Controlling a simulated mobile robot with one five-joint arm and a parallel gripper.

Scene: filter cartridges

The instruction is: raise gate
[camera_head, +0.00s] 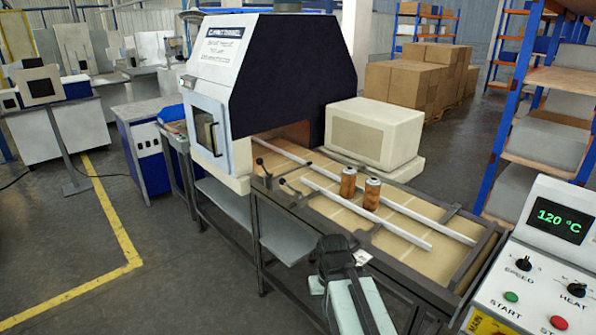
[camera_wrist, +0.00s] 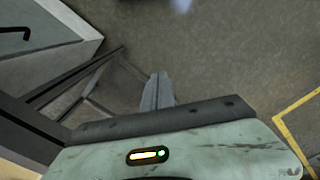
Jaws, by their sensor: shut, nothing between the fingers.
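Two brown cartridges with silver tops, one (camera_head: 348,184) on the left and one (camera_head: 372,193) on the right, stand upright on the tan conveyor (camera_head: 330,212). They are between two long white rails. Dark rods with black knobs (camera_head: 282,181) are at the conveyor's left end, by the machine's opening; I cannot tell if one of them is the gate. My gripper (camera_head: 335,243) is at the conveyor's near side, apart from the cartridges and rods. In the wrist view its fingers (camera_wrist: 157,78) are together and empty, over bare floor.
A large white and black machine (camera_head: 290,75) stands over the conveyor's left end. A cream box (camera_head: 375,133) is behind the conveyor. A control panel (camera_head: 545,260) reading 120 °C is at the right. Blue shelving (camera_head: 515,110) stands behind it. Open floor lies to the left.

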